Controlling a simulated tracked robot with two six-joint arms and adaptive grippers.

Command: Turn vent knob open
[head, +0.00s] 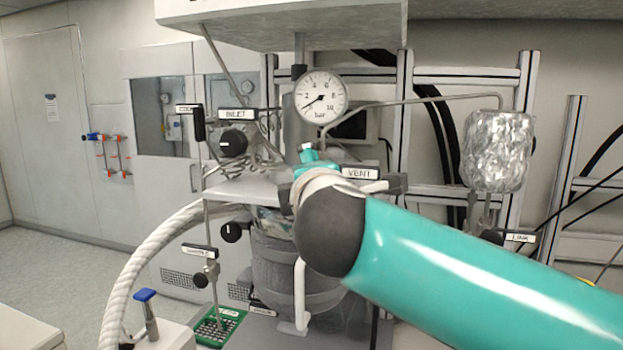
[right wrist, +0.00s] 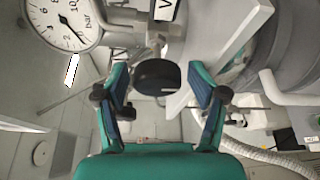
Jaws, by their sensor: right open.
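The vent knob (right wrist: 158,77) is a round black knob in the right wrist view, at the upper middle. My right gripper (right wrist: 158,92) is open, with one teal finger on each side of the knob. The fingers look apart from it; the exact depth is hard to tell. In the head view, my teal right arm comes in from the right and hides the knob and most of the gripper. The VENT label (head: 360,173) shows just above the arm, and part of a label (right wrist: 168,9) shows in the right wrist view. My left gripper is not in view.
A pressure gauge (head: 321,96) stands above the vent, close to the gripper's left in the wrist view. The black inlet knob (head: 233,142) is left of it. A foil-wrapped vessel (head: 496,150) hangs at right. The grey reactor vessel (head: 275,265) is below.

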